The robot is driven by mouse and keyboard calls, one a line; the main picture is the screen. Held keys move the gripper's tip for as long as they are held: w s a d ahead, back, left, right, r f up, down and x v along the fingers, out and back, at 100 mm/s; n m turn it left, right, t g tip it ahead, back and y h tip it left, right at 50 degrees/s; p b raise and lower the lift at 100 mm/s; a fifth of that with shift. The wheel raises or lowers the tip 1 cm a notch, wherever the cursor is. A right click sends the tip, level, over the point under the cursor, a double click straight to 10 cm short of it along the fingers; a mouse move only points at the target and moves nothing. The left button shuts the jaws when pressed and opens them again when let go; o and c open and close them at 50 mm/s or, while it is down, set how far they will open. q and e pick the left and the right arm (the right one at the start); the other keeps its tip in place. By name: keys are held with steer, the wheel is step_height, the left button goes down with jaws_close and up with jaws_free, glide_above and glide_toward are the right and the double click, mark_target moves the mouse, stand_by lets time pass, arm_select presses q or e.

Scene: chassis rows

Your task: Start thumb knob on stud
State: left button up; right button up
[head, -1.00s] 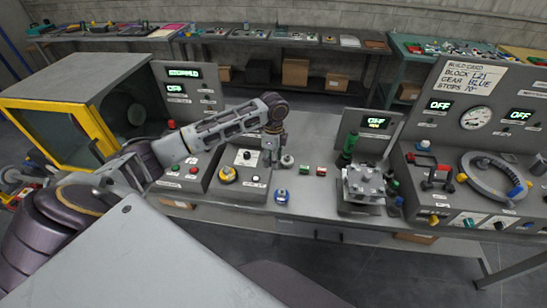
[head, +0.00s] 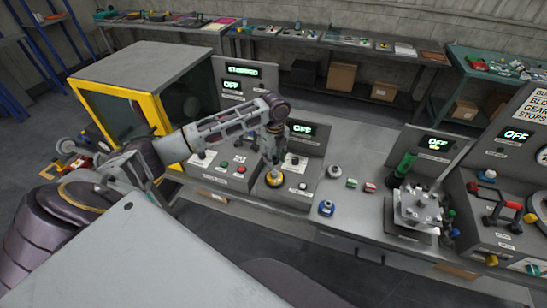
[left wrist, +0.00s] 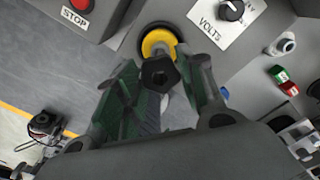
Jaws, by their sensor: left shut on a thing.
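My left gripper (head: 273,160) points down over the yellow round fitting (head: 275,179) on the sloped panel of a bench box. In the left wrist view, the green-padded fingers (left wrist: 158,95) are closed around a dark, five-sided thumb knob (left wrist: 159,74). The knob overlaps the near edge of the yellow fitting (left wrist: 157,41), which has a black rim. The stud is not clearly visible; the knob and fingers may hide it. I cannot tell whether the knob touches the fitting. My right gripper is out of view.
A VOLTS dial (left wrist: 231,10) and a red STOP button (left wrist: 80,4) flank the fitting. A blue-and-white part (head: 327,208), a grey part (head: 334,172), a green block (head: 352,183) and a red block (head: 370,187) lie to the right. A metal fixture (head: 417,207) stands beyond.

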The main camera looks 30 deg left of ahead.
arm_select(q)
steer(key=shift+m, duration=0.8)
steer(key=shift+d+f, duration=0.1)
steer(key=shift+f, duration=1.3)
steer(key=shift+n, duration=1.8)
steer(key=shift+w+n, duration=0.1)
steer(key=shift+n, duration=5.5)
steer(key=shift+f, duration=1.2)
